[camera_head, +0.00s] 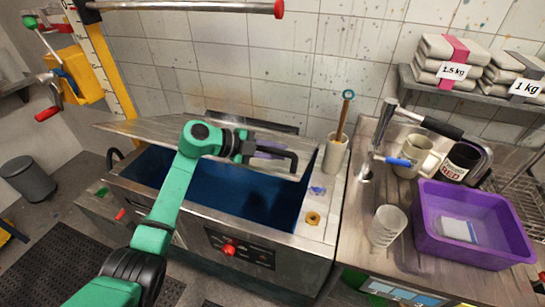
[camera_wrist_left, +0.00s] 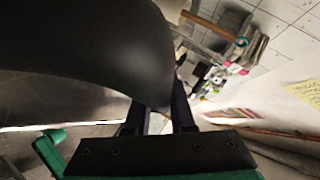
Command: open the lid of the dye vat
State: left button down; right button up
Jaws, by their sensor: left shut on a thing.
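The dye vat (camera_head: 290,243) is a steel unit with a dark blue basin (camera_head: 235,192), which shows open below the lid. The steel lid (camera_head: 150,127) is raised and tilted, its near edge above the basin. My left gripper (camera_head: 250,149) reaches over the basin from the left and is shut on the black lid handle (camera_head: 290,157). My arm and gripper hide part of the lid and handle. In the left wrist view, the finger bases of my left gripper (camera_wrist_left: 160,120) show below a large dark curved shape that hides the grip. My right gripper is out of view.
A wooden-handled tool in a white holder (camera_head: 335,155) stands right of the vat. The right counter has a tap (camera_head: 386,125), mugs (camera_head: 415,155), a clear cup (camera_head: 387,226) and a purple tub (camera_head: 470,250). A red-tipped bar (camera_head: 200,5) crosses above. A bin (camera_head: 27,178) stands left.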

pick_arm(q)
jog(key=w+d+r+g+p, duration=0.1)
jog(key=w+r+p, duration=0.1)
jog(key=r, duration=0.3)
jog(key=shift+w+r+n+y, duration=0.2)
jog(key=shift+w+n+y, duration=0.15)
jog(key=shift+w, duration=0.55)
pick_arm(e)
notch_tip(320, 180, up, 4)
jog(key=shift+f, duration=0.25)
pick_arm(q)
jog(key=shift+d, duration=0.1)
jog(key=c, duration=0.8)
grip_release()
jog(key=shift+o, duration=0.2)
jog(key=shift+f, duration=0.1)
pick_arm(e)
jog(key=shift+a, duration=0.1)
pick_arm(q)
jog(key=b+v, duration=0.5)
jog(key=v, duration=0.9)
jog(key=shift+a, duration=0.2)
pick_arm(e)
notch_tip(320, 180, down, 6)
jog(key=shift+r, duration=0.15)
